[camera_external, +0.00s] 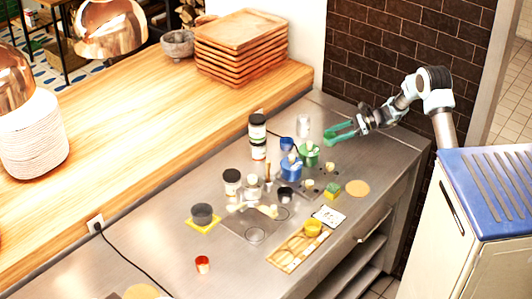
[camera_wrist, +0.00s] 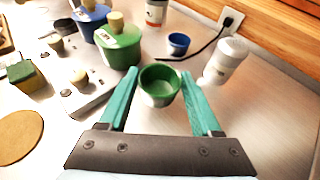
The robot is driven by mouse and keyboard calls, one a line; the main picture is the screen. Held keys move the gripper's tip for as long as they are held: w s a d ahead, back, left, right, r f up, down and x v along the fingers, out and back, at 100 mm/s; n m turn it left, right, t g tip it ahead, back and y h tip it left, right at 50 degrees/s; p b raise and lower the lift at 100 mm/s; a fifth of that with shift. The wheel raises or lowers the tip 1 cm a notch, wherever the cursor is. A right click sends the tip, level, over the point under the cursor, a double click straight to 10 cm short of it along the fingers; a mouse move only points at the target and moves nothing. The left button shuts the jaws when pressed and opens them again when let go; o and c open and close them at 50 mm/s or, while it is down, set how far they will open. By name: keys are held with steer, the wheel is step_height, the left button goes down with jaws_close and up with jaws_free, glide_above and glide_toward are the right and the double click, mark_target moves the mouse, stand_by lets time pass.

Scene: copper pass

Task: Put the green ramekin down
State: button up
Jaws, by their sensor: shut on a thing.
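The green ramekin (camera_wrist: 160,84) is upright between the two teal fingers of my gripper (camera_wrist: 160,75) in the wrist view. In the external view my gripper (camera_external: 338,134) reaches left over the far right part of the steel counter (camera_external: 372,148). The ramekin is hard to make out there against the fingers. I cannot tell exactly how far its base is from the counter.
A lidded green pot (camera_wrist: 120,46) stands just left of the ramekin, with a blue pot (camera_wrist: 88,20) beyond it. A small blue bowl (camera_wrist: 179,42) is ahead, and a white shaker (camera_wrist: 227,60) stands to the right. Bare steel (camera_wrist: 265,110) lies at right.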

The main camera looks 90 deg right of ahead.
step_height(320, 180, down, 4)
steer(key=shift+r+p, duration=0.2)
steer(key=shift+p, duration=0.25)
steer(key=shift+f, duration=0.3)
steer(key=shift+f, duration=0.2)
steer(key=o, duration=1.4)
steer(key=shift+r, duration=0.1)
